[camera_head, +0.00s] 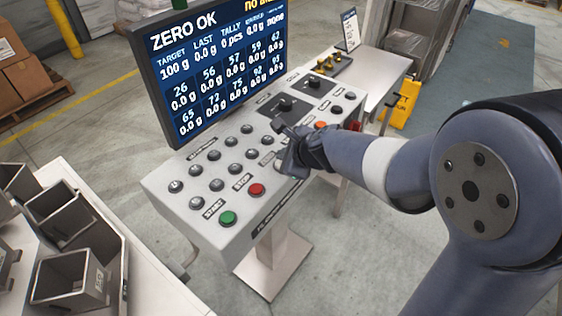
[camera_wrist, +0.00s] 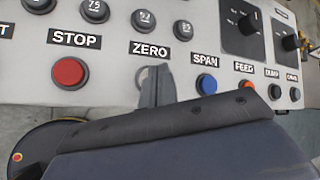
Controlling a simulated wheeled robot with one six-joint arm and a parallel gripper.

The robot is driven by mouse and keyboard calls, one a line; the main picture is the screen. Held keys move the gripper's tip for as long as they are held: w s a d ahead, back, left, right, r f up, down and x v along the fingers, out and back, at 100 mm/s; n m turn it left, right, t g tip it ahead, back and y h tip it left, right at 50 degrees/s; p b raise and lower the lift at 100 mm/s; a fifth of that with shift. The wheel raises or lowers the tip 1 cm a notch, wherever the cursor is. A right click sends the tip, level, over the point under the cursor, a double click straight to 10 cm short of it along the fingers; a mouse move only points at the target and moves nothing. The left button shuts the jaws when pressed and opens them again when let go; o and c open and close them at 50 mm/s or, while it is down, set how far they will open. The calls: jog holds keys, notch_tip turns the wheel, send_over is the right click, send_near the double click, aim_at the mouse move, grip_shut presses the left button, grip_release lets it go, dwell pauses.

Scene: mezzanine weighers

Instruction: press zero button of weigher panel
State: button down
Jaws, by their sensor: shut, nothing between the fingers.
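The weigher panel (camera_head: 187,210) is a light grey sloped console on a pedestal. In the wrist view, its label "ZERO" (camera_wrist: 150,50) sits above the zero button (camera_wrist: 141,80), which shows only as a pale edge behind my fingers. My gripper (camera_wrist: 156,76) is shut and empty, its tips over that button; I cannot tell whether they touch it. In the head view, my gripper (camera_head: 284,134) is over the panel's middle and hides that button. The screen (camera_head: 215,65) reads "ZERO OK".
Beside it are the red STOP button (camera_wrist: 69,73) and the blue SPAN button (camera_wrist: 206,84), with an orange FEED button (camera_wrist: 247,87) further right. A green START button (camera_head: 228,218) is at the panel's near left. Metal bins (camera_head: 68,280) stand on a table at left.

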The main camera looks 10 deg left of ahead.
jog(key=shift+r+p, duration=2.55)
jog(key=shift+r, duration=0.1)
jog(key=shift+f, duration=0.1)
